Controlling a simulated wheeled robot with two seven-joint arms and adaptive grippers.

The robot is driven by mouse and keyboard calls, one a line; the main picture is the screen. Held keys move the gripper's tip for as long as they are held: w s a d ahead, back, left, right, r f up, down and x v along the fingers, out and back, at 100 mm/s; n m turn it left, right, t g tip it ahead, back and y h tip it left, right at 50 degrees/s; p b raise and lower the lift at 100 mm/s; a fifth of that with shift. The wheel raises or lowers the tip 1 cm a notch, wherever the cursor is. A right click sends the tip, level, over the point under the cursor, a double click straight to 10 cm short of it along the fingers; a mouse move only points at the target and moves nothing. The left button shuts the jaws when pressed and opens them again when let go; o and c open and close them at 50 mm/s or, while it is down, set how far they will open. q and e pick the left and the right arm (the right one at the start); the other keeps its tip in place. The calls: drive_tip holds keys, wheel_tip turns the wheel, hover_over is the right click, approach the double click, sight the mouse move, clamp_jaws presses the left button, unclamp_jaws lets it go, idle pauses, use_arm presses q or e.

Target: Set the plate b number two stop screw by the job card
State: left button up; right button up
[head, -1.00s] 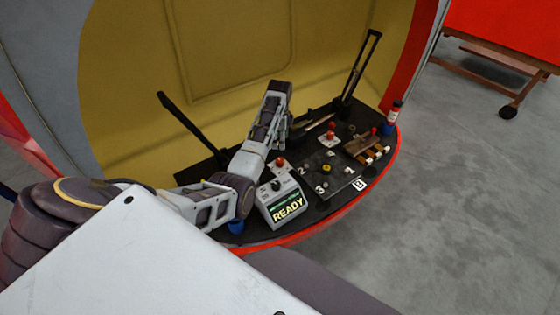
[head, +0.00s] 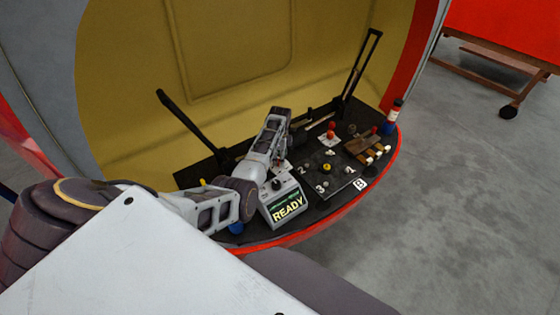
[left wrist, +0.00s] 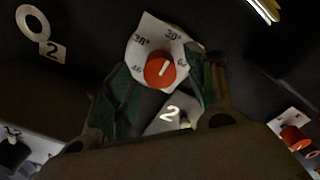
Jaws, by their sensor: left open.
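A red knob (left wrist: 160,70) with a white pointer line sits on a white dial card marked 30° and 38°; a third mark is unclear. The pointer slants up and right. In the head view my left gripper (head: 293,138) hangs over the back of the bench. The dark plate (head: 345,187) beside the label "B" (head: 361,183) carries numerals 1, 2 and 3. No right gripper shows.
A grey box reading READY (head: 285,205) stands at the front, close to my left arm. Another red knob (head: 331,130) stands behind the plate. Black uprights rise at the back.

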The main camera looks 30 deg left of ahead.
use_arm(q)
drive_tip(key=shift+f, duration=1.05)
drive_tip(key=shift+c, duration=0.4)
